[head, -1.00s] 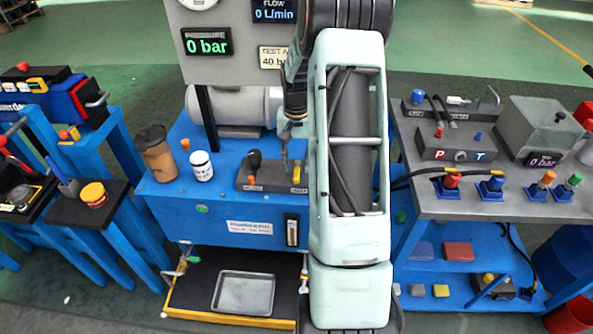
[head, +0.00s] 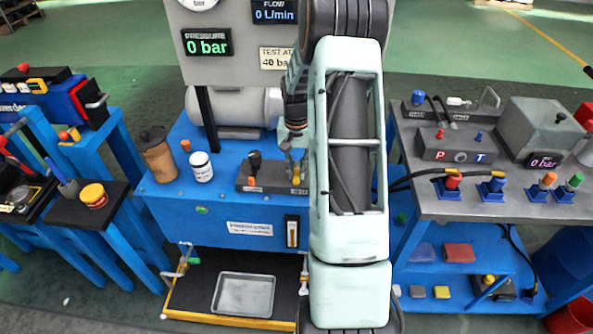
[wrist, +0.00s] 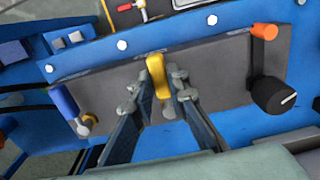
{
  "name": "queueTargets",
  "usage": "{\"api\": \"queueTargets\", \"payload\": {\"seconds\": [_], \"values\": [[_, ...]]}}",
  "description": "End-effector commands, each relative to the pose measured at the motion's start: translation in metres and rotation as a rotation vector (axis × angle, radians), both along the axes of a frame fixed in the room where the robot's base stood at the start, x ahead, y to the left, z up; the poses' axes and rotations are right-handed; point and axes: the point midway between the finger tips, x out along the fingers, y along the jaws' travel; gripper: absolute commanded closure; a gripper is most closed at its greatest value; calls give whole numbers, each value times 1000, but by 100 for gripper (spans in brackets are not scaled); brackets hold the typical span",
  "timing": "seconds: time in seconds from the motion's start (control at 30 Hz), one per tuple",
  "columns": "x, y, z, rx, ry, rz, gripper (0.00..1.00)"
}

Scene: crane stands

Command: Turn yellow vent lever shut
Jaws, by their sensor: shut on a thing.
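The yellow vent lever (wrist: 157,75) stands near the middle of a dark grey valve panel (wrist: 215,62) in the wrist view. My gripper (wrist: 158,84) has one finger on each side of it and is shut on it. In the head view my gripper (head: 295,150) is over the right part of the same panel (head: 243,184), and a bit of the yellow lever (head: 296,177) shows below the fingers. My arm hides the panel's right end there.
Beside the lever are a black knob (wrist: 272,97) with an orange-tipped handle (wrist: 264,31) on the right and a blue-handled lever (wrist: 66,102) on the left.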

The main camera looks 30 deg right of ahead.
Motion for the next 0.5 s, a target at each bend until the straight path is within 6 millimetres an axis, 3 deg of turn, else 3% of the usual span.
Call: {"api": "queueTargets", "payload": {"seconds": [0.5], "values": [[-2, -4, 1, -1, -1, 73, 100]]}}
